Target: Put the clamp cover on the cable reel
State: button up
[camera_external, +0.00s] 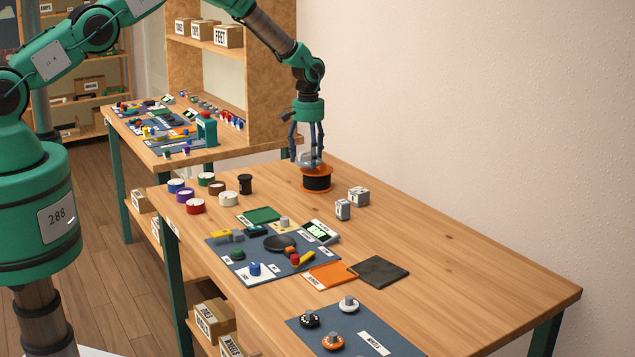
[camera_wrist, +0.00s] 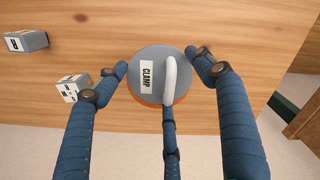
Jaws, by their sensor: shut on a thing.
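The clamp cover (camera_wrist: 150,84) is a grey disc with a white handle and a label reading CLAMP. My gripper (camera_external: 311,155) has blue jointed fingers, and in the wrist view they come in around the cover's handle. My gripper is shut on the cover. The cable reel (camera_external: 317,179) is orange with a black winding and stands upright near the table's far edge. The cover is directly over the reel's top; an orange rim shows below it in the wrist view. I cannot tell whether the cover rests on the reel or hovers just above it.
Two small grey-white labelled blocks (camera_external: 350,201) stand to the right of the reel. Several coloured round spools and a black one (camera_external: 245,184) stand to the left. A blue mat (camera_external: 226,264) with small parts lies nearer the camera. The table's right side is clear.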

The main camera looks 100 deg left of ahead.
aim_at(309, 161)
jog(key=shift+s+d+f, duration=0.1)
jog(key=shift+f, duration=0.25)
jog(key=o, duration=1.1)
jog(key=shift+f, duration=0.2)
jog(key=shift+o, duration=0.2)
jog(key=shift+r, duration=0.1)
jog(key=shift+r, duration=0.2)
jog(key=shift+r, duration=0.9)
notch_tip(309, 161, up, 11)
jog(key=shift+r, duration=0.1)
